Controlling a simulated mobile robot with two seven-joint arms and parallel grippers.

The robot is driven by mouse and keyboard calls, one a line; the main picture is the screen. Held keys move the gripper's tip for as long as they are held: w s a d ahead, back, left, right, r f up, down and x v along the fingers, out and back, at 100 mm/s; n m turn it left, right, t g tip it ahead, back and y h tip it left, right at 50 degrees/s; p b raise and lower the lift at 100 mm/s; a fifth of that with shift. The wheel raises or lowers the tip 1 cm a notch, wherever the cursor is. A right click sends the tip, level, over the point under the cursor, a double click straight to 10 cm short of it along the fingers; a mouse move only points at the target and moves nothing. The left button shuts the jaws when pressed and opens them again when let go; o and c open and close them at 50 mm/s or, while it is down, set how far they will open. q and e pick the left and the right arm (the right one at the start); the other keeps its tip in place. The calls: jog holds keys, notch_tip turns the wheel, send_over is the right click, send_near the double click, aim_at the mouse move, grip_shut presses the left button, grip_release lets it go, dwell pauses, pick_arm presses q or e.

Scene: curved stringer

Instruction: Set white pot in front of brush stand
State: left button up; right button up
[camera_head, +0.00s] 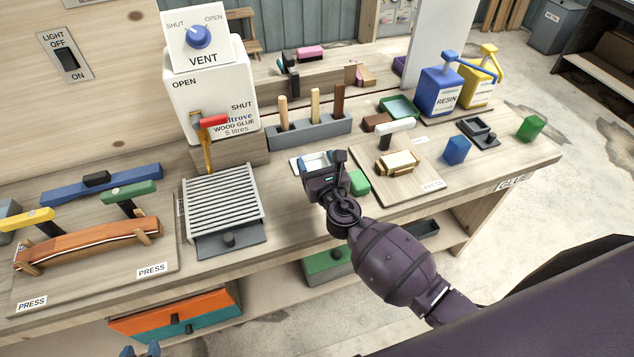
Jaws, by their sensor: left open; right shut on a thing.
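The brush stand (318,134), a long grey block with several wooden-handled brushes upright in it, stands behind the middle of the bench. I cannot tell whether the pot touches the bench. My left gripper (140,350) is open at the bottom edge, with only its fingertips showing, below the bench front and away from the pot.
A green block (358,182) sits right beside my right gripper. A wooden press board (385,195) lies to the right, a slatted grey rack (222,205) to the left. The white glue dispenser (212,100) stands behind the rack. Blue and yellow bottles stand back right.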

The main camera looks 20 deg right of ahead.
jog(key=shift+f, duration=0.85)
jog(key=shift+f+b, duration=0.35)
jog(key=shift+b, duration=0.05)
notch_tip(320, 180, down, 4)
jog(key=shift+r+b, duration=0.1)
jog(key=shift+b, duration=1)
jog(key=shift+f, duration=0.2)
jog(key=shift+r, duration=0.1)
pick_arm(q)
jog(key=shift+w+d+f, duration=0.2)
jog(key=shift+w+f, duration=0.6)
jog(key=shift+f, duration=0.2)
jog(key=shift+f, duration=0.15)
pick_arm(e)
jog(key=shift+f, duration=0.25)
jog(key=o, duration=1)
pick_arm(q)
jog(key=shift+s, duration=0.1)
